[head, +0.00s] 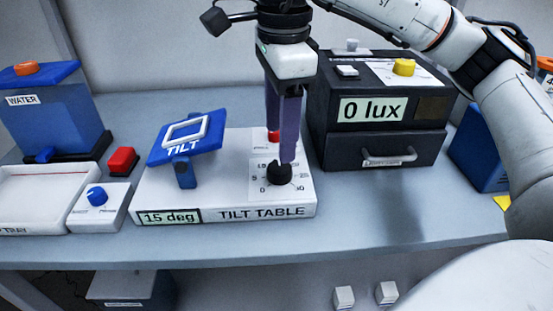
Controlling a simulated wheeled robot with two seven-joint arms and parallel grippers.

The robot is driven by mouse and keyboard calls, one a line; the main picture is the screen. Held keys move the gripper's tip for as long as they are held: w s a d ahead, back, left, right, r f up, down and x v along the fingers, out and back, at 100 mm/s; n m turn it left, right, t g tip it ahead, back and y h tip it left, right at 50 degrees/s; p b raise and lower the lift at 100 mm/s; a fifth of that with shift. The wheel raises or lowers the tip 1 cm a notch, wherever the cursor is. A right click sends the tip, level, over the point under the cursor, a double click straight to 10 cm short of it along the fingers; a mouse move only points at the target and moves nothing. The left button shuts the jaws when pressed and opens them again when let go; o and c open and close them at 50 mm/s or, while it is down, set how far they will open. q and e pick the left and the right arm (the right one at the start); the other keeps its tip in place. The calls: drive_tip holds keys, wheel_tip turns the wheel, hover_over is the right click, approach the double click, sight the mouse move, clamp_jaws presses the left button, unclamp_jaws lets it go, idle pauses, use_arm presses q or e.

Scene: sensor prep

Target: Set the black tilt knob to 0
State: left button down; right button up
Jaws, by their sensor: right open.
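The black tilt knob (279,173) sits on a printed dial on the white tilt table box (222,200). The box's display (171,217) reads "15 deg". The blue tilt platform (187,139) on the box is tilted. My right gripper (283,150) points straight down over the dial, with its purple fingers just above or beside the knob. It is open; whether a finger touches the knob I cannot tell. The fingers partly hide the dial and a red button (273,136) behind the knob. My left gripper is not in view.
A black light box (372,160) with a "0 lux" display and a drawer stands right of the tilt table. To the left are a red button (122,160), a blue knob (97,195), a white tray (45,220) and a blue water tank (50,115). The table front is clear.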

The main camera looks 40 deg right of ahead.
sight(278, 168)
drive_tip(key=f, duration=0.7)
drive_tip(key=shift+w, duration=0.2)
drive_tip(key=c, duration=1)
drive_tip(key=shift+c, duration=0.2)
